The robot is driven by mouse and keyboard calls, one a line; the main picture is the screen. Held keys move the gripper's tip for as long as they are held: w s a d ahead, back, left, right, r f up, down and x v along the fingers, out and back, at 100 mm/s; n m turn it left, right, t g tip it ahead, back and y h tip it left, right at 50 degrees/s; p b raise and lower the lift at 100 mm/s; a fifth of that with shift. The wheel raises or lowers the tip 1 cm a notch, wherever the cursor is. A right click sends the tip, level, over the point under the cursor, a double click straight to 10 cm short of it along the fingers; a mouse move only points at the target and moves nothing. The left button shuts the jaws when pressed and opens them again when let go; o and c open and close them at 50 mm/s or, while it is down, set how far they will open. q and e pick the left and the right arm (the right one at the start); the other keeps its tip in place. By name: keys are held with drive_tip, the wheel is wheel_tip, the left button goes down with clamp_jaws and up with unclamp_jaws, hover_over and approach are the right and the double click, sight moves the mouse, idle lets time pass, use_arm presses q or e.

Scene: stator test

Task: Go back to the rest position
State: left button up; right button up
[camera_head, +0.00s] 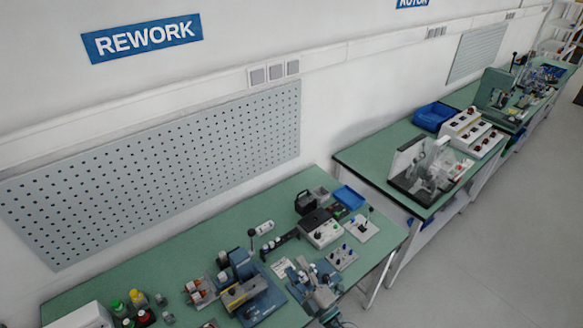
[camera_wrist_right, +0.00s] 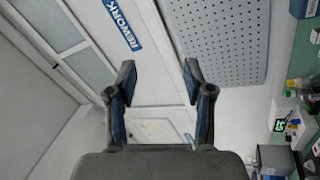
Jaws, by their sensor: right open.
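Beyond the fingers are the white wall and the blue REWORK sign (camera_wrist_right: 122,24). My left gripper is not in view.
A blue-grey fixture (camera_head: 245,286), a control box (camera_head: 322,231) and a blue bin (camera_head: 348,197) stand on the bench. A perforated panel (camera_head: 160,172) hangs behind. Another bench (camera_head: 375,155) stands farther right. Grey floor (camera_head: 480,260) is clear there.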

drive_tip(key=d+f+m+t+h, duration=0.1)
drive_tip(key=d+f+m+h, duration=0.3)
drive_tip(key=d+m+h, duration=0.85)
drive_tip(key=s+d+f+m+g+h, duration=0.3)
drive_tip(key=s+d+f+m+g, duration=0.3)
drive_tip(key=f, duration=0.3)
drive_tip(key=s+f+g+y, duration=0.1)
drive_tip(key=s+f+g, duration=0.2)
drive_tip(key=s, duration=0.3)
drive_tip(key=s+d+f+g+y, duration=0.1)
drive_tip(key=s+f+g, duration=0.2)
drive_tip(key=s, duration=0.3)
drive_tip(key=s+f+g+y, duration=0.1)
drive_tip(key=s+f+g, duration=0.15)
drive_tip(key=s, duration=0.35)
wheel_tip(320, 180, down, 34)
drive_tip(key=s+r+g+b, duration=0.1)
drive_tip(key=s+b, duration=0.2)
drive_tip(key=b, duration=0.3)
drive_tip(key=s+d+f+g+b, duration=0.1)
drive_tip(key=s+d+f+b, duration=0.2)
drive_tip(key=s+f, duration=1.3)
wheel_tip(320, 180, down, 3)
drive_tip(key=shift+s+d+r, duration=0.1)
drive_tip(key=shift+s+d, duration=0.1)
drive_tip(key=shift+s, duration=0.2)
drive_tip(key=shift+g, duration=0.25)
